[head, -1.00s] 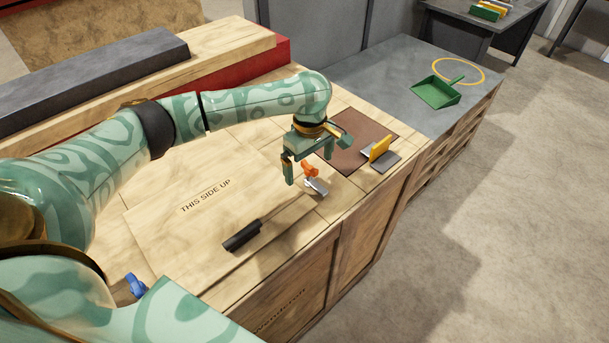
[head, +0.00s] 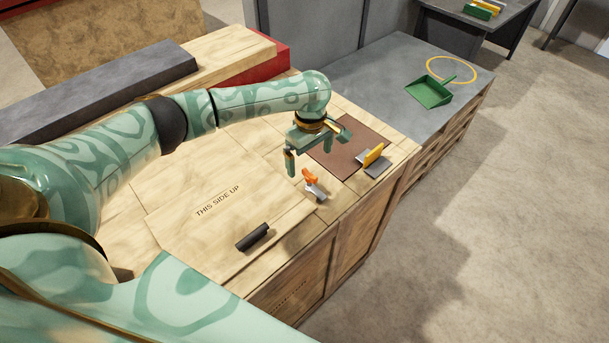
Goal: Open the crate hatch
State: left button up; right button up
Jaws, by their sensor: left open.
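The wooden crate's hatch (head: 190,235) is a pale panel marked "THIS SIDE UP". It lies flat in the crate top, with a black bar handle (head: 252,237) near its front edge. An orange-handled metal latch (head: 311,181) sits at the panel's right end. My left gripper (head: 314,155) is open and empty, just behind and above the latch, its fingers pointing down and apart from it. My own arm hides the panel's near left part. My right gripper is not in view.
A brown mat (head: 348,147) and a yellow-and-grey block-like tool (head: 373,157) lie on the crate top right of the gripper. A green dustpan (head: 428,92) and a yellow ring (head: 452,66) are on the grey surface beyond. Grey and red beams lie behind my arm.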

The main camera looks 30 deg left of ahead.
aim_at(219, 225)
jog(key=k+l, duration=0.3)
jog(key=k, duration=0.15)
jog(key=k+l, duration=0.35)
jog(key=k, duration=0.1)
